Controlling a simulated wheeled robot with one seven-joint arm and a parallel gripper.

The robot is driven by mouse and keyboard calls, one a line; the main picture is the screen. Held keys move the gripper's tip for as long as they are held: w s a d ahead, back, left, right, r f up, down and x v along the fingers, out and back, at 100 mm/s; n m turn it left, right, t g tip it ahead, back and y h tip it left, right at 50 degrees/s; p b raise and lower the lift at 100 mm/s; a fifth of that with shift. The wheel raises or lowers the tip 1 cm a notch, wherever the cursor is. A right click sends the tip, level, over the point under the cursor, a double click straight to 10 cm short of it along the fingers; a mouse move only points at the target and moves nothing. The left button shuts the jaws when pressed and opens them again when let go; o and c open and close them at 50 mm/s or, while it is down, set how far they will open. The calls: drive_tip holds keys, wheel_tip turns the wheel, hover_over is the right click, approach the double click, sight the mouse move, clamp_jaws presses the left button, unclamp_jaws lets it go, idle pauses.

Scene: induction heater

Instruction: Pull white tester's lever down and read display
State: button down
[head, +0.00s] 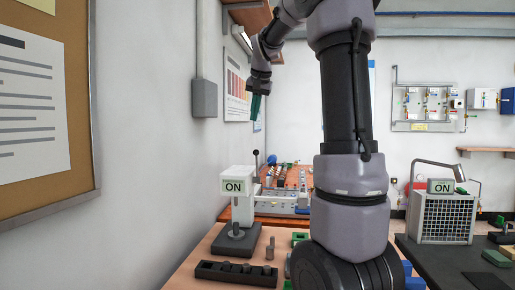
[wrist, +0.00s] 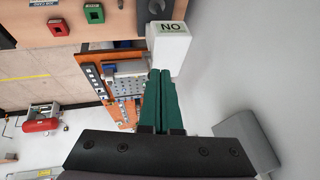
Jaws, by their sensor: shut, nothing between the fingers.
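The white tester (head: 242,210) stands on a dark base on the wooden bench, left of centre in the head view. Its display (head: 235,187) reads "ON". A thin dark lever with a round knob (head: 256,153) stands upright at its right side. My gripper (head: 255,108) is above the tester, its green fingers pointing down, clear of the lever knob. In the wrist view my gripper (wrist: 161,72) is shut and empty. The white tester (wrist: 168,52) is beyond its fingertips, with its display (wrist: 172,27) rotated. The lever cannot be made out there.
A grey wall box (head: 204,98) and the wall are close on the left. A caged device (head: 445,220) with an "ON" sign stands at right. Red (wrist: 60,27) and green (wrist: 94,13) blocks show in the wrist view.

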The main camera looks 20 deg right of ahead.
drive_tip(key=w+d+f+m+h, duration=0.1)
drive_tip(key=w+d, duration=0.2)
drive_tip(key=w, duration=0.3)
drive_tip(key=w+d+f+g+h, duration=0.1)
drive_tip(key=w+d+f, duration=0.15)
drive_tip(key=w, duration=0.45)
drive_tip(key=w+d+f+m+h, duration=0.1)
drive_tip(key=w+d, duration=0.3)
drive_tip(key=w, duration=0.2)
drive_tip(key=d+x, duration=0.1)
drive_tip(key=x, duration=1)
drive_tip(key=shift+s+a, duration=1.7)
drive_tip(key=shift+a, duration=0.05)
drive_tip(key=shift+a+f, duration=0.1)
